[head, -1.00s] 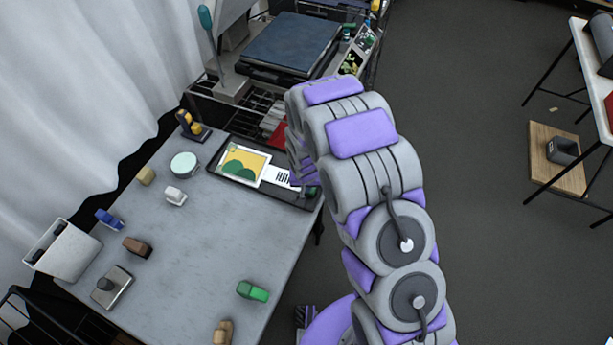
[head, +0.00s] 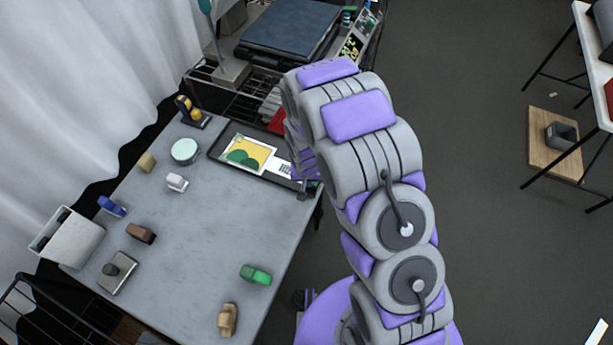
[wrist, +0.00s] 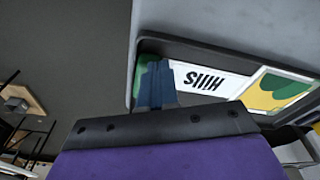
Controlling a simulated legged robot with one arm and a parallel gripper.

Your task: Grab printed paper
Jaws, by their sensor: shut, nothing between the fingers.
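The printed paper (head: 249,154) lies in a black tray (head: 221,147) at the far right corner of the grey table. It has a yellow and green picture with a white border, and a white strip (head: 283,168) with black marks reaches to its right. In the wrist view the strip (wrist: 205,80) and the coloured picture (wrist: 278,92) lie right of my gripper (wrist: 155,85). My gripper is shut and empty, over the tray end near the strip's edge. A green thing (wrist: 146,66) is beside the fingertips. In the head view my arm hides most of the gripper.
A round white-topped item (head: 185,151), a yellow and black item (head: 192,111) and several small blocks stand on the table (head: 190,250). A white bin (head: 66,238) is at left. A rack with a large dark-blue-topped machine (head: 289,30) stands behind. Open floor lies right.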

